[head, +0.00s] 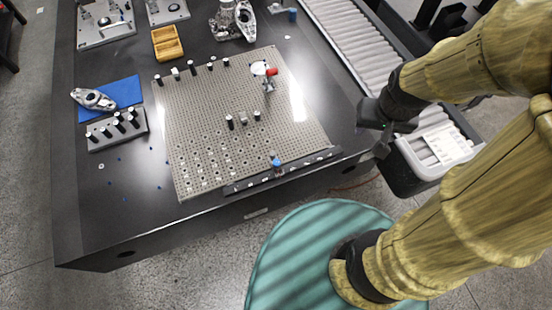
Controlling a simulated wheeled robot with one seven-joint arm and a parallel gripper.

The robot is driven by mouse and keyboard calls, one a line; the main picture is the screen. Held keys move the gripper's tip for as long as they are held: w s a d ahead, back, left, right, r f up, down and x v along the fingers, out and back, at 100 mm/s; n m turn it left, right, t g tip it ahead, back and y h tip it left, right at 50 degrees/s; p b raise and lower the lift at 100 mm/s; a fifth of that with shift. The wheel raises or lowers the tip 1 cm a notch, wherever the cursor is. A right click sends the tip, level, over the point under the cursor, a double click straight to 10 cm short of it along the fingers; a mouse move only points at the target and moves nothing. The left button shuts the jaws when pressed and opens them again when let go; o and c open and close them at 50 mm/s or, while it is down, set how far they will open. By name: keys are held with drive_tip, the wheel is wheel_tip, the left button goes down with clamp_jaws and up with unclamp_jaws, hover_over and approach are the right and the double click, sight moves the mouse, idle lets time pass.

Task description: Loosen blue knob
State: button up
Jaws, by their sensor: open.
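A small blue knob (276,163) sits at the front edge of the perforated fixture plate (215,150), by the black rail (285,173). It looks upright, but it is too small to tell how it is seated. My gripper (372,136) is open and empty, to the right of the knob and apart from it. It hangs near the right edge of the black table. My arm comes in from the right side of the view.
Dark pins and a red-topped clamp (270,72) stand on the plate. A pin block (117,130), a blue mat (124,91) and a yellow tray (167,43) lie on the table (120,215). The table's front left is mostly clear.

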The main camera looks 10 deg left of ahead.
drive_tip(key=w+a+f+n+g, duration=0.2)
drive_tip(key=w+a+f+n, duration=0.15)
drive_tip(key=a, duration=0.55)
drive_tip(key=n, duration=0.5)
hover_over(277, 163)
wheel_tip(277, 163, down, 5)
drive_tip(key=shift+w+a+f+g+p, duration=0.1)
drive_tip(key=shift+g+p, duration=0.2)
wheel_tip(277, 163, down, 17)
drive_tip(key=b, duration=0.4)
drive_tip(key=shift+f, duration=0.2)
clamp_jaws()
